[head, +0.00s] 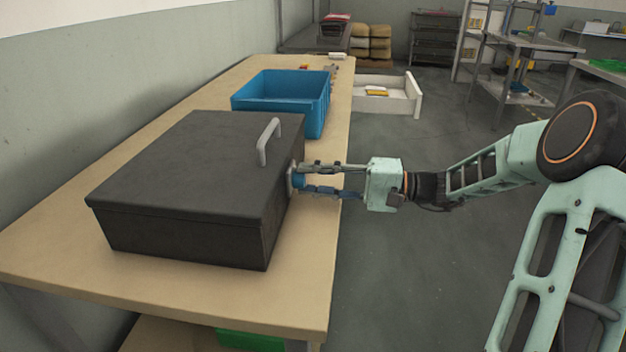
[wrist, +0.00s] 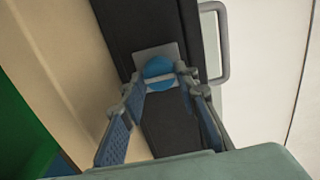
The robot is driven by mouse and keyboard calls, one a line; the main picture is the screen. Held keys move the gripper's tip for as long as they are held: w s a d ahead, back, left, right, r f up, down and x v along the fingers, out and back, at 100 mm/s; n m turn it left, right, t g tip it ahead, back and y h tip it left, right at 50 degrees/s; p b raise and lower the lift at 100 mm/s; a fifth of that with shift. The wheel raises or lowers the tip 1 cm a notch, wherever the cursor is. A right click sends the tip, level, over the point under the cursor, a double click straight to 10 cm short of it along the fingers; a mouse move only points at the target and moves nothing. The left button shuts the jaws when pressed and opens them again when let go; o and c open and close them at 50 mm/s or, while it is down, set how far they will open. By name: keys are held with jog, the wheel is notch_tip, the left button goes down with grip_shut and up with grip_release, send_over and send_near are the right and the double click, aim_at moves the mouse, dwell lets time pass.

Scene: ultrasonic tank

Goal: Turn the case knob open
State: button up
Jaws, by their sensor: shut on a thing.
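The black case (head: 190,165) sits on the wooden bench with its lid down and a grey handle (head: 267,142) on top. A blue knob (head: 298,180) on a light plate is on the case's right side. In the wrist view the knob (wrist: 159,72) is round, with a pale bar across it. My gripper (head: 303,181) reaches in from the right and is shut on the knob, one finger on each side. The fingers also show in the wrist view (wrist: 160,90). The fingers partly hide the knob in the head view.
A blue open bin (head: 283,95) stands behind the case on the bench (head: 200,300). A white open drawer or tray (head: 385,95) is farther back, right of the bench. A grey wall runs along the left.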

jog(key=o, duration=1.1)
jog(key=shift+o, duration=0.2)
jog(key=shift+d, duration=0.1)
jog(key=s+d, duration=0.2)
jog(key=d, duration=0.9)
jog(key=shift+s+d, duration=0.15)
jog(key=shift+d, duration=0.2)
